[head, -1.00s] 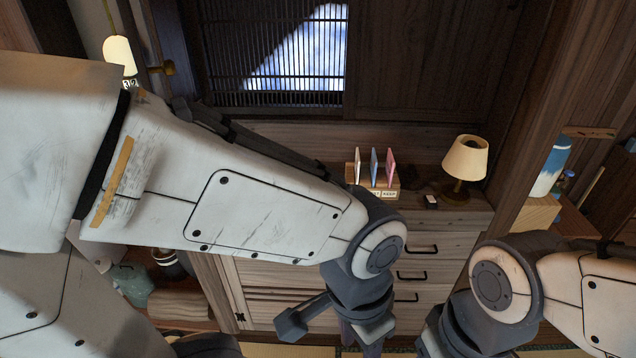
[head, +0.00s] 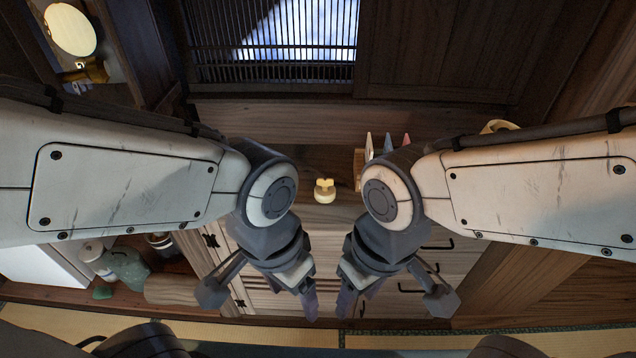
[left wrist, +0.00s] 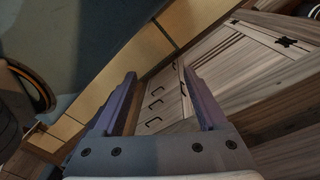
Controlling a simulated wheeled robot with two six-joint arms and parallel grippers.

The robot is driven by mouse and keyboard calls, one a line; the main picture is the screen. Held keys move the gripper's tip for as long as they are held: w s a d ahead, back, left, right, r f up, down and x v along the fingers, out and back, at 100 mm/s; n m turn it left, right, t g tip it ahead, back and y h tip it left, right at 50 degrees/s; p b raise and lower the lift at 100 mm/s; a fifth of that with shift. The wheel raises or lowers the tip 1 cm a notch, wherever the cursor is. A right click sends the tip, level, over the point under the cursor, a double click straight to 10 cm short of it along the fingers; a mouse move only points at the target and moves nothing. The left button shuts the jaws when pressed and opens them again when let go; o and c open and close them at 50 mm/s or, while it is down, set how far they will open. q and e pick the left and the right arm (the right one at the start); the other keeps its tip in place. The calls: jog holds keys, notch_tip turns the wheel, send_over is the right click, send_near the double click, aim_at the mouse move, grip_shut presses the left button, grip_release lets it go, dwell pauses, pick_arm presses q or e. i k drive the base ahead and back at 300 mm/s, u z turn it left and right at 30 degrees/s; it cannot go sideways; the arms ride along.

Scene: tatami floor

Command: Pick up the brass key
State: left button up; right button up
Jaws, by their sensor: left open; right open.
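A small brass-yellow object (head: 324,190), with a rounded two-lobed top on a pale round base, stands on the wooden chest top (head: 322,158). It may be the brass key, but it is too small to be sure. My left gripper (head: 308,300) points down in front of the chest, below and left of this object in the head view. In the left wrist view my left gripper (left wrist: 160,85) is open, with nothing between its fingers. My right gripper (head: 346,300) is open and points down close beside the left one. Neither gripper touches the yellow object.
A wooden card holder (head: 360,168) with upright cards stands right of the yellow object, partly behind my right arm. The chest front has dark drawer handles (head: 411,286). A low shelf at left holds a greenish item (head: 126,266). A lit lamp (head: 71,29) is at upper left.

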aim_at(325, 184)
jog(key=z, duration=1.5)
jog(key=k, duration=1.25)
jog(key=u, duration=1.4)
jog(key=i, duration=1)
jog(key=u, duration=0.05)
